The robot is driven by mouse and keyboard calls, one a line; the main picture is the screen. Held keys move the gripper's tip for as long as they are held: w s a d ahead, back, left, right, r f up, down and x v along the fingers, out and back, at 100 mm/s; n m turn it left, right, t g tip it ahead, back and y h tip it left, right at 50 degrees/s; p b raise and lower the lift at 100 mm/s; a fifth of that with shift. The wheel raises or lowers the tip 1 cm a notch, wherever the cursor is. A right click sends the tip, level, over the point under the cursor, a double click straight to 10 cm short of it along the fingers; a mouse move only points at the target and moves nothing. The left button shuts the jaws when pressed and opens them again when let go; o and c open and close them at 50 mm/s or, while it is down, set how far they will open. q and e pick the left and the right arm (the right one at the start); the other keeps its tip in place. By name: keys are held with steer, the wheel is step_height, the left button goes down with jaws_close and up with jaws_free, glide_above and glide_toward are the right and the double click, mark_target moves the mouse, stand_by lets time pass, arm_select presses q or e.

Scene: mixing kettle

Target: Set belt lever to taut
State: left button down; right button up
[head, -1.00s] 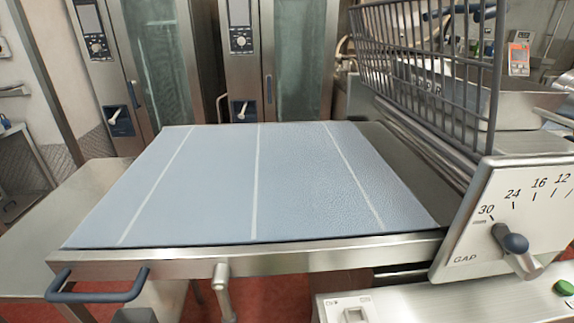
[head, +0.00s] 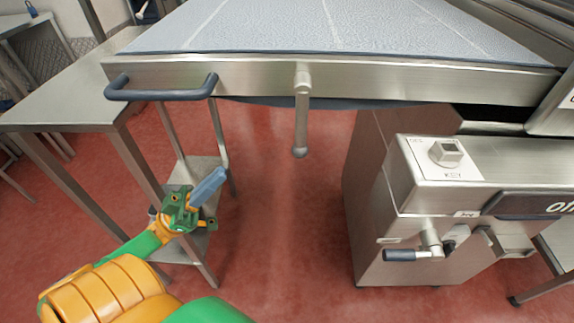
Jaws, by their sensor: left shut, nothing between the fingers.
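A metal lever (head: 301,115) hangs straight down from a pivot on the front rail of the blue-grey belt (head: 300,22). It ends in a round knob and looks like the belt lever; I see no taut or slack label on it. My left gripper (head: 216,177) is low and left of the lever, below the belt's front edge, and well apart from it. Its blue-grey fingers are together and empty, pointing up and right. My right gripper is not in view.
A dark handle (head: 160,89) sticks out from the rail's left end. A steel side table (head: 65,103) stands left. At right, a steel cabinet has a key switch (head: 446,152) and a dark-gripped crank (head: 410,254). Open red floor (head: 285,230) lies between.

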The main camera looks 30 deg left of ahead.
arm_select(q)
steer(key=p, duration=0.6)
glide_toward(301, 120)
step_height(301, 120, up, 3)
steer(key=w+d, duration=0.2)
steer(key=w, duration=0.1)
steer(key=shift+f, duration=0.2)
